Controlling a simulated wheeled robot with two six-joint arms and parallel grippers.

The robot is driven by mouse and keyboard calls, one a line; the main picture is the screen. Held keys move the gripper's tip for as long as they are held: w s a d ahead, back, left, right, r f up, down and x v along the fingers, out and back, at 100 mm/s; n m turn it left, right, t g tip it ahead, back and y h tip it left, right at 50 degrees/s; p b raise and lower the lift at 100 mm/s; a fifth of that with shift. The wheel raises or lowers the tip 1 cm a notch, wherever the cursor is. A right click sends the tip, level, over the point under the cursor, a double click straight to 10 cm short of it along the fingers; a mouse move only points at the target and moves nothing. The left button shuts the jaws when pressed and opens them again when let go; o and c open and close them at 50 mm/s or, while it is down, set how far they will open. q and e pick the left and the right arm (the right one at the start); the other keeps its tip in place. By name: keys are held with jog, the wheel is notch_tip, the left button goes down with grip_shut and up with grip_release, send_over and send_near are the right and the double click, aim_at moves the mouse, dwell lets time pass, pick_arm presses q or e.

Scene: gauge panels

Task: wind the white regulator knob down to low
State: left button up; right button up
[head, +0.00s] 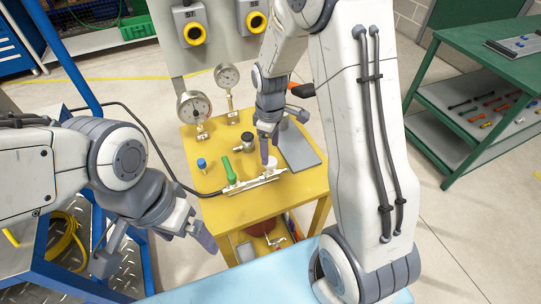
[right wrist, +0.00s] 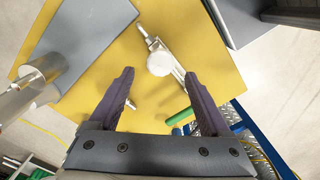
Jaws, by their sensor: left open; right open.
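The white regulator knob (right wrist: 160,63) is a round cap on a metal fitting in the right wrist view. In the head view it shows small at the front of the yellow bench (head: 235,209), partly hidden by my right gripper (head: 267,146). In the right wrist view my right gripper (right wrist: 159,76) is open, with the knob just beyond and between its fingertips; I see no contact. My left gripper (head: 196,226) is open and empty, off the bench's front left corner. Two round dial gauges (head: 194,106) (head: 227,76) stand at the back left of the bench.
A green handle (head: 229,171) and a blue knob (head: 201,163) stand left of the white knob. A black-topped fitting (head: 246,138) is behind it. A grey plate (head: 301,150) lies to its right. A green shelf (head: 470,105) stands at right. Floor between is clear.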

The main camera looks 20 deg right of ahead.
aim_at(270, 161)
jog(key=shift+f, duration=2.25)
grip_shut()
